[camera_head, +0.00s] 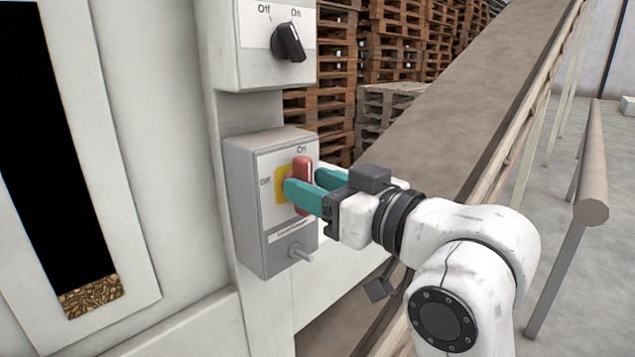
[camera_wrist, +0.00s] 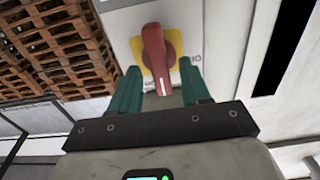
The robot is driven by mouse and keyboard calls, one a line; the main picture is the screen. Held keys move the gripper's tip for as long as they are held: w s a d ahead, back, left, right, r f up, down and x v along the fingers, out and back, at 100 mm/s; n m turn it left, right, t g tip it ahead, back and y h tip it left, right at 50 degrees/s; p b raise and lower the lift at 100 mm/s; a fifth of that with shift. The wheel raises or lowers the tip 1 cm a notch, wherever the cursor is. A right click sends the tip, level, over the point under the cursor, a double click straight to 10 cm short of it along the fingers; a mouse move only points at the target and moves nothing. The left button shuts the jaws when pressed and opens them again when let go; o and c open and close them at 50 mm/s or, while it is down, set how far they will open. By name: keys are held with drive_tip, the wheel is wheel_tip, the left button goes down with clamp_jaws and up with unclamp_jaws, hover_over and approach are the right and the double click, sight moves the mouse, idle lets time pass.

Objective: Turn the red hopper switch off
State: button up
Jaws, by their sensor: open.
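The red hopper switch (camera_head: 303,184) is a rotary handle on a yellow plate (camera_head: 281,184), on the front of a grey box with "Off" at left and "On" at top. Its handle stands about upright, toward "On". My gripper (camera_head: 303,183) is at the switch, its teal fingers apart, one on each side of the handle in the head view. In the wrist view the red handle (camera_wrist: 154,60) lies between the open fingers of my gripper (camera_wrist: 158,75). I cannot tell whether a finger touches it. Part of the yellow plate is hidden by a finger.
A black Off/On knob (camera_head: 289,42) is on a box above. A small metal toggle (camera_head: 300,253) sticks out below the red switch. A sloping conveyor (camera_head: 480,95) and stacked wooden pallets (camera_head: 400,45) are behind. A window with pellets (camera_head: 95,297) is at left.

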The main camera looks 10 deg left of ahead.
drive_tip(key=shift+c, duration=0.3)
clamp_jaws()
drive_tip(key=shift+n+b, duration=0.3)
drive_tip(key=shift+b, duration=0.05)
drive_tip(key=n+b, duration=0.4)
drive_tip(key=n, duration=0.1)
drive_tip(key=n+b, duration=0.4)
drive_tip(key=n, duration=0.2)
drive_tip(key=f+n+b, duration=0.1)
drive_tip(key=n+b, duration=0.3)
drive_tip(key=n, duration=0.2)
drive_tip(key=shift+s+a, duration=0.3)
drive_tip(key=shift+s, duration=0.05)
drive_tip(key=shift+n, duration=0.3)
drive_tip(key=shift+o, duration=0.3)
unclamp_jaws()
